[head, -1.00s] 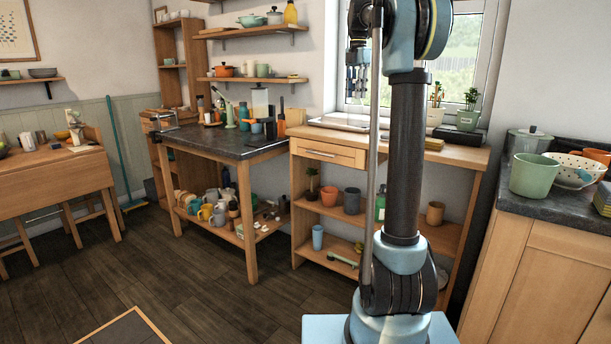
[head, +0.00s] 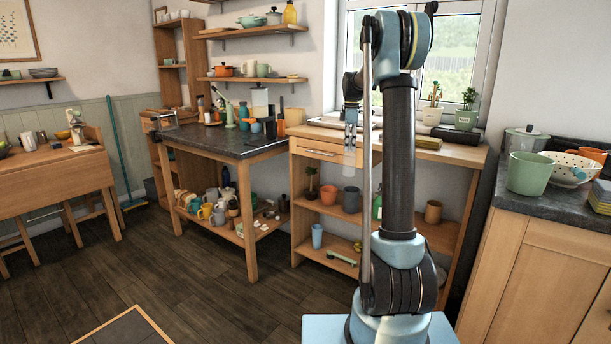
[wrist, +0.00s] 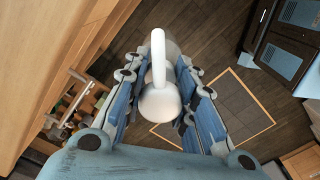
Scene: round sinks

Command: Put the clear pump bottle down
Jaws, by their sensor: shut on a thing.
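The clear pump bottle (head: 349,155) hangs below my gripper (head: 350,132) in the head view, faint and see-through. It appears in front of the wooden unit, near its drawer. In the wrist view its white pump head (wrist: 160,101) sits between the two blue-padded fingers of my gripper (wrist: 167,82), with the nozzle pointing up in the picture. My gripper is shut on the bottle. Most of the bottle's body is hidden under the pump head in the wrist view.
The wooden unit (head: 445,153) has a drawer and open shelves with pots and cups. A dark-topped table (head: 215,142) is crowded at the back. A counter with a green pot (head: 528,173) stands right. The floor (head: 200,280) is clear.

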